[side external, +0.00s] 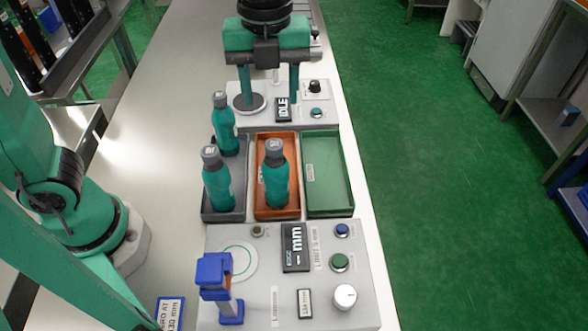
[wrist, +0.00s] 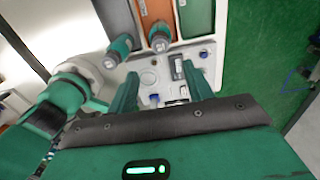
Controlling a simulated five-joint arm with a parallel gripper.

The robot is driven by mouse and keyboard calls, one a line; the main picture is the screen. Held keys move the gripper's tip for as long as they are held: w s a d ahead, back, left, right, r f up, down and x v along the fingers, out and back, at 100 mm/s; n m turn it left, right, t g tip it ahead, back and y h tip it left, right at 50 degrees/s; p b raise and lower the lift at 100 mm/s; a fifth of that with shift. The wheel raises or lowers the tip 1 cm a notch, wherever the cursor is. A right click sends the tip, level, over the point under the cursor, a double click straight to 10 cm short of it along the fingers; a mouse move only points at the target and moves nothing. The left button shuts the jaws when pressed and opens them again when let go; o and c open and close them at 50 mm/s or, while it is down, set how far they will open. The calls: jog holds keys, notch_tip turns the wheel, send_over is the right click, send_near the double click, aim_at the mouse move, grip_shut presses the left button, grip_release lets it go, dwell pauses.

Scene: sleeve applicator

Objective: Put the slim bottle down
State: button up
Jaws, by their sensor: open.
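Three teal bottles with grey caps stand upright in the side view. A rear bottle (side external: 223,125) and a front bottle (side external: 217,184) are in the dark grey tray (side external: 238,210); a third bottle (side external: 276,180) is in the orange tray (side external: 278,213). I cannot tell for sure which one is the slim bottle. My gripper (wrist: 160,72) is open in the wrist view, with nothing between its fingers. It is over the measuring panel (wrist: 175,90), apart from the bottles. My gripper is outside the side view.
The green tray (side external: 328,170) is empty. The measuring panel (side external: 355,270) has a blue gauge (side external: 215,275), buttons and a knob. Behind the trays stands a green and black machine (side external: 268,38) with an IDLE display. Bare white bench lies left of the trays.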

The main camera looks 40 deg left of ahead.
dwell(0.4)
jog(key=s+a+n+t, duration=0.2)
jog(key=s+a+n, duration=0.2)
jog(key=a+n, duration=0.4)
jog(key=s+a+f+n+t, duration=0.1)
jog(key=s+a+n+t, duration=0.2)
jog(key=a+n, duration=0.6)
jog(key=shift+s+a+f+n+t, duration=0.25)
jog(key=shift+s+n, duration=0.75)
jog(key=shift+n, duration=4)
jog(key=shift+d, duration=0.1)
